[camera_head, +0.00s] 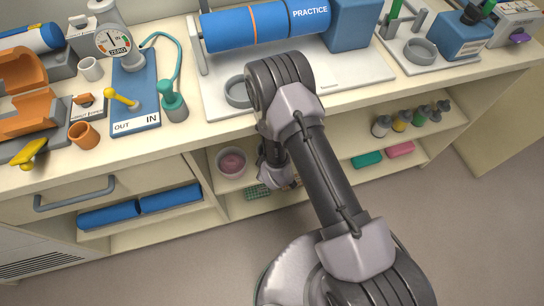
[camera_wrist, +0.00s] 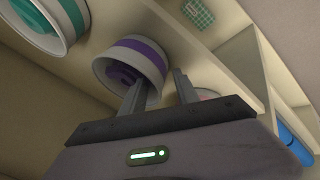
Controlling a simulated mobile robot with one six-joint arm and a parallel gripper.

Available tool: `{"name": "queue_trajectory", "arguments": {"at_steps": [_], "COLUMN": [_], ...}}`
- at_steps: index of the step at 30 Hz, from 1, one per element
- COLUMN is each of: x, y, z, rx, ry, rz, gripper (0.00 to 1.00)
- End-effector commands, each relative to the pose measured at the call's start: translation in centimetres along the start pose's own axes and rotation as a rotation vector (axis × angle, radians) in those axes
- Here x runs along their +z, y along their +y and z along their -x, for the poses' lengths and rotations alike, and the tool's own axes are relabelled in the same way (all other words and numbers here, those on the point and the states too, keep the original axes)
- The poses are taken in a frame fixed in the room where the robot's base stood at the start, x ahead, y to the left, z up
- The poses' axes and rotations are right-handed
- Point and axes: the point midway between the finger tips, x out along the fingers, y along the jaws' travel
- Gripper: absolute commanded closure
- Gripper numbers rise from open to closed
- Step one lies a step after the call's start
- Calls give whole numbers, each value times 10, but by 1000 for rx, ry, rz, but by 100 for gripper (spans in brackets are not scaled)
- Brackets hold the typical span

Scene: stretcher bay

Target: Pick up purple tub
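The purple tub (camera_wrist: 132,64) is a white round tub with a purple band and purple inside. It shows in the wrist view, left of centre, and is tilted in that picture. My gripper (camera_wrist: 159,77) is open, with its two fingers apart. The left finger overlaps the lower part of the tub in the picture, and the right finger is just beyond its right side. I cannot tell whether either finger touches it. In the head view my arm reaches down in front of the lower shelf, and the purple tub is hidden behind it.
A teal-banded tub (camera_wrist: 48,22) is at upper left in the wrist view. A pink tub (camera_head: 231,163) stands on the shelf and shows partly behind my right finger. A green checked item (camera_head: 257,192) lies nearby. The counter edge (camera_head: 222,130) overhangs the shelf.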

Motion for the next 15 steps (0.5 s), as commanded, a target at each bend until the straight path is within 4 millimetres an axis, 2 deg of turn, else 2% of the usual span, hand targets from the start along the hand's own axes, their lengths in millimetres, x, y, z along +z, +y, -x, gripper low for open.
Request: {"name": "queue_trajectory", "arguments": {"at_steps": [3, 4, 9, 15], "x": [0, 0, 0, 0], "y": [1, 1, 0, 0], "z": [2, 2, 2, 2], "rx": [0, 0, 0, 0], "ry": [0, 0, 0, 0], "rz": [0, 0, 0, 0], "gripper": [63, 67, 100, 100]}}
